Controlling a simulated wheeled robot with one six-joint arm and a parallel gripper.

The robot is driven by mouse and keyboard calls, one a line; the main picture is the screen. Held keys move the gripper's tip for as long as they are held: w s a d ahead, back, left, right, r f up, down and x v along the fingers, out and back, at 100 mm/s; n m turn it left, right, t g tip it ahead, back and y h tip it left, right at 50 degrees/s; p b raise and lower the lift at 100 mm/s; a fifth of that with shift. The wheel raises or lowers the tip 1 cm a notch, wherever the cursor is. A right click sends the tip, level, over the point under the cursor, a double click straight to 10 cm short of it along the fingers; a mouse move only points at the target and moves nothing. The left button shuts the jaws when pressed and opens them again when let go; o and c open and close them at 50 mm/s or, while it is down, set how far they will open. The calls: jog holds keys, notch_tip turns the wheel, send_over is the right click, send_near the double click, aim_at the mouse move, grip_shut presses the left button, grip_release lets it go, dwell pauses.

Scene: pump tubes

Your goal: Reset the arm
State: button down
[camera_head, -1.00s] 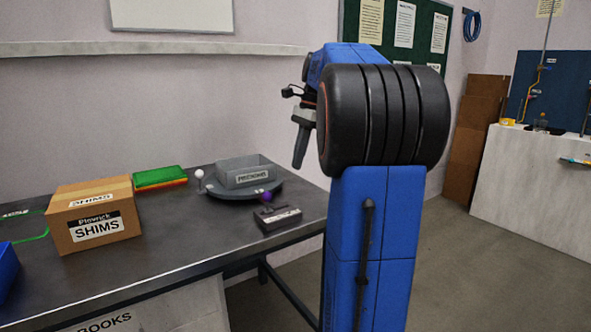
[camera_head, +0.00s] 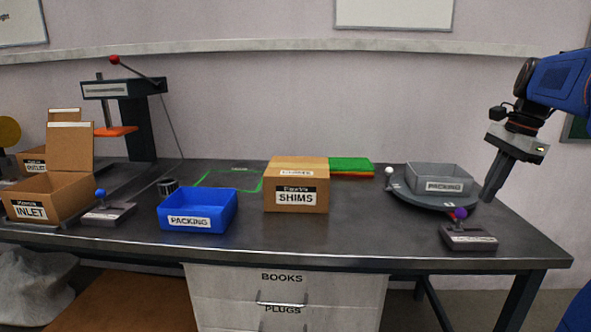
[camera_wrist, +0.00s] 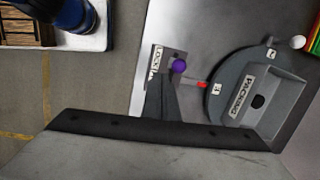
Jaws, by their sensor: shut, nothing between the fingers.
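My gripper (camera_head: 489,196) hangs at the right of the head view, pointing down and slightly left. Its fingers are together and hold nothing. It is just right of the grey PACKING bin (camera_head: 441,190) on its round grey turntable; whether they touch is not clear from the head view. In the wrist view my gripper (camera_wrist: 162,84) shows as a dark narrow wedge, with the purple-knobbed lever box (camera_wrist: 157,61) near its tip. The grey PACKING bin (camera_wrist: 280,100) lies to its right there. My blue arm (camera_head: 562,82) reaches in from the right edge.
The lever box (camera_head: 468,237) stands at the bench's front right. Left of the turntable are a SHIMS carton (camera_head: 297,185), a blue PACKING bin (camera_head: 198,210) and an open INLET carton (camera_head: 48,196). A press (camera_head: 135,115) stands behind. Bare bench (camera_head: 370,225) lies in front of the turntable.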

jog(key=s+a+f+n+t+h, duration=0.1)
jog(key=s+a+f+n, duration=0.35)
jog(key=a, duration=0.25)
jog(key=s+a+f+n, duration=0.4)
jog(key=a+n, duration=0.1)
jog(key=a, duration=0.2)
jog(key=s+a+f+n+t, duration=0.2)
jog(key=s+a+f+n, duration=0.5)
jog(key=f, duration=0.5)
jog(key=shift+s+a+n+t+h, duration=0.35)
jog(key=shift+s+n, duration=0.8)
jog(key=shift+s, duration=0.65)
